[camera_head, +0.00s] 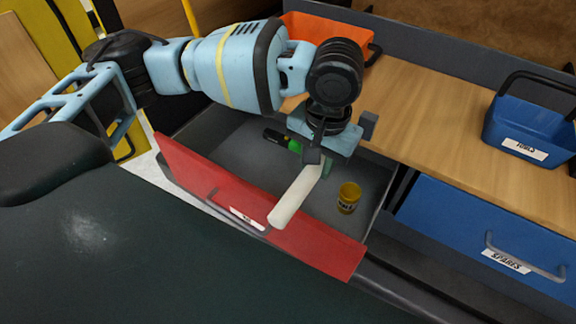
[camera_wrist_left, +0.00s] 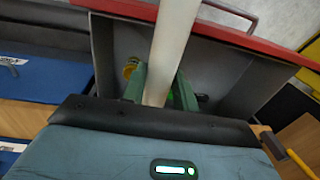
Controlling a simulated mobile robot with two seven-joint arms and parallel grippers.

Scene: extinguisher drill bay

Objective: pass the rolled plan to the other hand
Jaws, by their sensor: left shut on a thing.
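The rolled plan (camera_head: 294,197) is a white tube. It is tilted, with its near end over the red front of the open drawer. My left gripper (camera_head: 319,163) is shut on its far end, above the drawer's inside. In the left wrist view the rolled plan (camera_wrist_left: 170,45) runs away from between the green fingers of my left gripper (camera_wrist_left: 160,88). The end inside the jaws is partly hidden by the gripper. My right gripper is in neither view.
The open drawer with a red front (camera_head: 210,185) holds a yellow jar (camera_head: 348,198) and a dark and green item (camera_head: 275,138). A blue TOOLS carrier (camera_head: 530,125) and an orange bin (camera_head: 325,32) stand on the wooden worktop (camera_head: 430,105). The blue SPARES drawer (camera_head: 450,225) is shut.

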